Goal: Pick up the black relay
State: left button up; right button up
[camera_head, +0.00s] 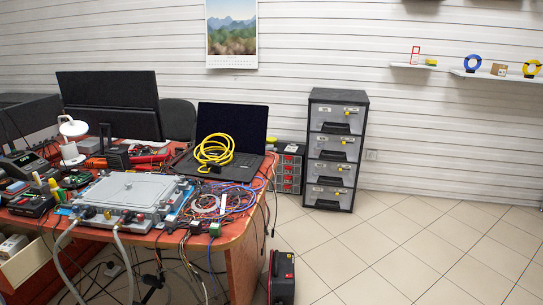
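I cannot pick out the black relay with certainty. The cluttered desk (236,238) on the left holds many small dark parts that are too small to tell apart. A grey metal unit (130,190) with hose fittings on its front sits on the desk. Two grey hoses (122,255) hang from it over the front edge. A tangle of coloured wires (212,203) with small connectors lies to its right, and a small green connector block (215,229) sits near the desk's front edge. Neither of my grippers is in view.
An open laptop (232,125) with a coiled yellow cable (214,150) and a monitor (110,103) stand at the back of the desk. A drawer cabinet (336,150) stands by the wall. A black case (282,278) is on the floor. The tiled floor at right is clear.

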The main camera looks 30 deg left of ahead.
aim_at(195, 226)
jog(key=i+u, duration=0.15)
jog(key=u, duration=0.25)
jog(key=i+l+u, duration=0.1)
jog(key=u, duration=0.35)
jog(key=i+l+u, duration=0.1)
jog(key=u, duration=0.3)
jog(key=i+l+u, duration=0.1)
jog(key=u, duration=0.35)
jog(key=l+u, duration=0.4)
jog(key=i+l+u, duration=0.1)
jog(key=u, duration=0.35)
